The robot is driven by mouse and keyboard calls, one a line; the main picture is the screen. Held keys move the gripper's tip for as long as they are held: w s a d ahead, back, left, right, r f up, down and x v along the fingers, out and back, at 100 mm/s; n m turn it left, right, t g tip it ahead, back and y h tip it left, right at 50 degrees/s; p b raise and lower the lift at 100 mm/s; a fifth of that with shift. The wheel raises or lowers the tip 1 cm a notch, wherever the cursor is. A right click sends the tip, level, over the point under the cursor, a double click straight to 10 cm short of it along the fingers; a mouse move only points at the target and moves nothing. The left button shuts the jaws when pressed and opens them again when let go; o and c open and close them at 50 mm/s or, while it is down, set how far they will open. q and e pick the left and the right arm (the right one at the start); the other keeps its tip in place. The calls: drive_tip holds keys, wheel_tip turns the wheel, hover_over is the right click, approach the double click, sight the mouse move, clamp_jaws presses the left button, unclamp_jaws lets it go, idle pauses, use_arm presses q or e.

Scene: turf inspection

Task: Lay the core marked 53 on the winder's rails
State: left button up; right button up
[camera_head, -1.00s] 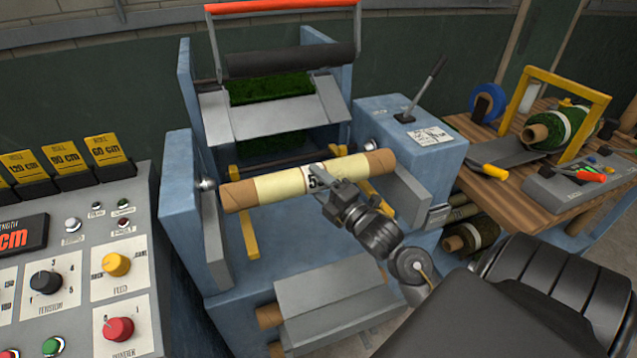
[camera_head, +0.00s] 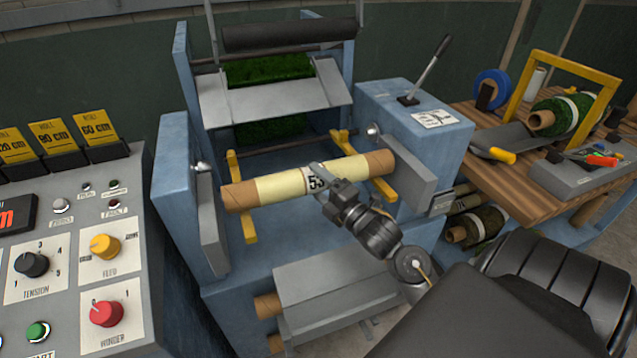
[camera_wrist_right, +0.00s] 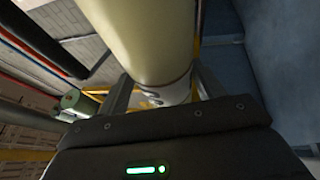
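The core marked 53 (camera_head: 276,188) is a cream tube with brown ends and a printed label. It lies crosswise over the winder's two yellow rails, the left rail (camera_head: 249,227) and the right rail (camera_head: 342,137). I cannot tell whether it touches them. My right gripper (camera_head: 315,177) has its fingers around the core's middle, at the label. In the right wrist view the core (camera_wrist_right: 145,35) runs between the two fingers (camera_wrist_right: 163,92). The blue winder (camera_head: 180,150) stands around the rails. My left gripper is out of view.
A control panel (camera_head: 140,185) with knobs stands at left. A wooden table (camera_head: 500,180) at right holds a turf roll (camera_head: 560,115) under a yellow frame. Grey side plates (camera_head: 410,180) flank the rails. More brown-ended rolls lie below.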

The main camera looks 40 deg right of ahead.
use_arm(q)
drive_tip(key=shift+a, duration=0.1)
use_arm(e)
drive_tip(key=o, duration=0.3)
drive_tip(key=shift+o, duration=0.2)
drive_tip(key=shift+s+f, duration=0.15)
drive_tip(key=shift+s, duration=0.2)
use_arm(q)
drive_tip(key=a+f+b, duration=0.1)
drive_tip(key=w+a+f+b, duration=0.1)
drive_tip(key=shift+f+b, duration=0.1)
drive_tip(key=shift+b, duration=0.2)
use_arm(e)
drive_tip(key=s+f, duration=0.1)
drive_tip(key=s, duration=0.9)
drive_tip(key=shift+d+f, duration=0.15)
drive_tip(key=shift+d, duration=0.2)
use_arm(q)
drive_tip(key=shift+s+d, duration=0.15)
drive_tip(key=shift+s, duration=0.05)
use_arm(e)
drive_tip(key=shift+s, duration=0.1)
